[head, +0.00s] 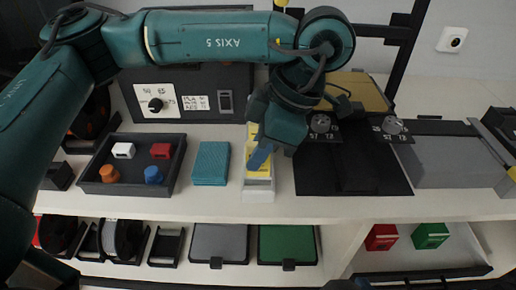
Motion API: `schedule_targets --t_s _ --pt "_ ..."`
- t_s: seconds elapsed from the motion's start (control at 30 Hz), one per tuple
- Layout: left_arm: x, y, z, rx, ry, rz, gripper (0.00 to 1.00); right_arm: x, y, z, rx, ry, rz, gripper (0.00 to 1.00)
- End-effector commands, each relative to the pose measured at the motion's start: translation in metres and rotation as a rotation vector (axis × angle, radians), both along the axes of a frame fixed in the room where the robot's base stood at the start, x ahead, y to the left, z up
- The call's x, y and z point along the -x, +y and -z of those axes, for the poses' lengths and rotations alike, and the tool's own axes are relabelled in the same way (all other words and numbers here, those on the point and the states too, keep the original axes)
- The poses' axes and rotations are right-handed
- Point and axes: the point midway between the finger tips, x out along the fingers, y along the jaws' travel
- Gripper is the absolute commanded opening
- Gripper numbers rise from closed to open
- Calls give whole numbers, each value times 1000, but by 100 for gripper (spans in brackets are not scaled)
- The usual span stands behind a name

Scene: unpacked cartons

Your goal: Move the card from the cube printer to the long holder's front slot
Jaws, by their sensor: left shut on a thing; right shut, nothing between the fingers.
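My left gripper (262,152) points down over a narrow white holder (258,196) on the upper shelf, near its middle. A small tilted blue piece shows at the gripper's tip, in front of the holder's back part. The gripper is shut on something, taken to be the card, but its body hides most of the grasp. Yellow pieces (262,168) show in the holder, under and beside the tip. I cannot tell whether the held thing touches the holder. I cannot clearly make out a cube-shaped printer. My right gripper is not clearly visible.
A dark tray (131,188) with white, red, orange and blue pieces stands left, beside a teal block (211,163). A dark panel with a dial (156,105) stands behind. The shelf's front strip is clear.

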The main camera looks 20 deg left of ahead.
Motion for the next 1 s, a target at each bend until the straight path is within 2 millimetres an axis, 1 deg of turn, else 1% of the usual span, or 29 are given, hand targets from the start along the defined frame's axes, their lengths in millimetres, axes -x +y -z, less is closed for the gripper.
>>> schedule_targets --t_s 1.0 --pt "0 0 31 0 0 0 0 2 1 26 -3 2 -1 0"
